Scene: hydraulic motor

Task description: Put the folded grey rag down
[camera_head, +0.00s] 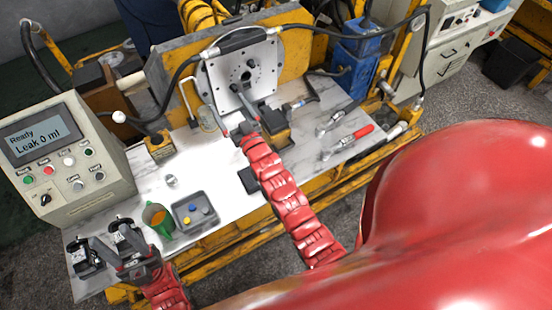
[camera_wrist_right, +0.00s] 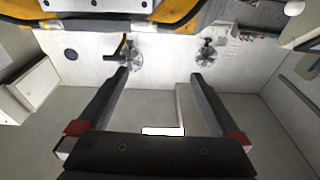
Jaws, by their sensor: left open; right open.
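I cannot pick out a folded grey rag for certain in either view. A flat dark grey piece (camera_head: 250,180) lies on the bench beside my right arm, partly hidden by it; I cannot tell if it is cloth. My right gripper (camera_head: 235,112) is open in front of the pale plate (camera_head: 242,75) of the motor stand. Its two fingers are wide apart with nothing between them in the right wrist view (camera_wrist_right: 160,90). My left gripper (camera_head: 112,240) is open at the bench's front left, close to two small black-and-silver devices (camera_head: 84,256).
A control box (camera_head: 65,160) reading "Leak 0 ml" stands at the left. A red-handled tool (camera_head: 350,141) lies at right. Bare bench (camera_head: 205,170) shows in the middle.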

